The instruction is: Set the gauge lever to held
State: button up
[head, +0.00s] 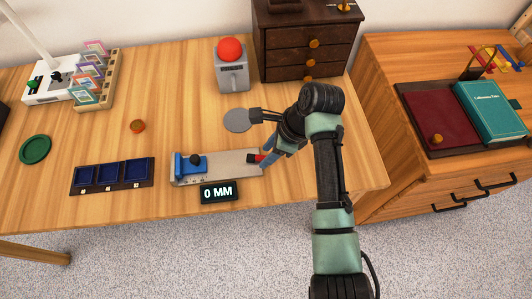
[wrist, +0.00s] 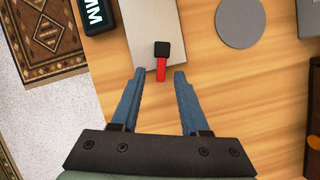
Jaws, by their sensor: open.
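The gauge (head: 225,163) is a pale flat plate on the wooden table, with a blue block and dark knob (head: 194,164) at its left end. Its display (head: 219,191) reads 0 MM. A small red lever (head: 256,158) with a black tip is at the plate's right end. In the wrist view the lever (wrist: 161,70) points from the plate (wrist: 153,30) toward my gripper. My gripper (wrist: 159,76) is open, its blue fingers apart on either side of the lever's red end, with visible gaps. In the head view my gripper (head: 268,158) is at the plate's right end.
A grey disc (head: 238,120) lies behind the plate. A grey box with a red button (head: 230,50) and a dark drawer chest (head: 308,45) stand farther back. A blue compartment tray (head: 112,174) lies left.

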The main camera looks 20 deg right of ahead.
jog(key=shift+w+a+f, duration=0.15)
jog(key=shift+a+f, duration=0.05)
jog(key=shift+f, duration=0.4)
grip_shut()
jog(key=shift+r, duration=0.1)
